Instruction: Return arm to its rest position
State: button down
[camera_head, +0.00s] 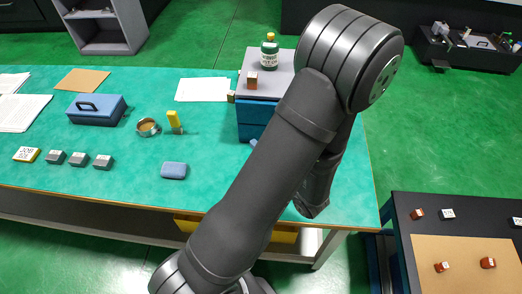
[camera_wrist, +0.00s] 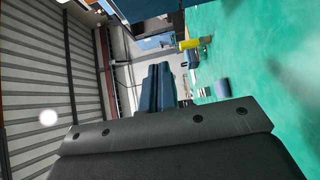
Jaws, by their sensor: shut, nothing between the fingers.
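My arm rises from the bottom of the head view, bends at the upper right and folds back down behind itself. My gripper (camera_wrist: 158,66) shows in the wrist view as two dark fingers side by side, shut and empty. In the head view the gripper itself is hidden or cannot be made out behind my arm. In the wrist view the fingers are clear of the green bench top (camera_wrist: 285,70), which shows on the right side of that tilted picture.
The green bench (camera_head: 130,190) holds a blue toolbox (camera_head: 97,108), a cup (camera_head: 148,127), a yellow-handled item (camera_head: 174,120), a blue block (camera_head: 174,170) and small grey blocks. A blue cabinet (camera_head: 255,118) bearing a green bottle (camera_head: 269,52) stands close behind my arm. A dark table (camera_head: 400,212) is at lower right.

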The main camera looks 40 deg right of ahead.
jog(key=shift+s, duration=0.7)
jog(key=shift+w, duration=0.15)
jog(key=w+d, duration=0.2)
jog(key=w, duration=1)
jog(key=shift+w+d, duration=0.25)
jog(key=shift+d, duration=0.15)
jog(key=s+a, duration=0.2)
jog(key=s, duration=1)
jog(key=shift+s+a, duration=0.35)
jog(key=shift+a, duration=0.05)
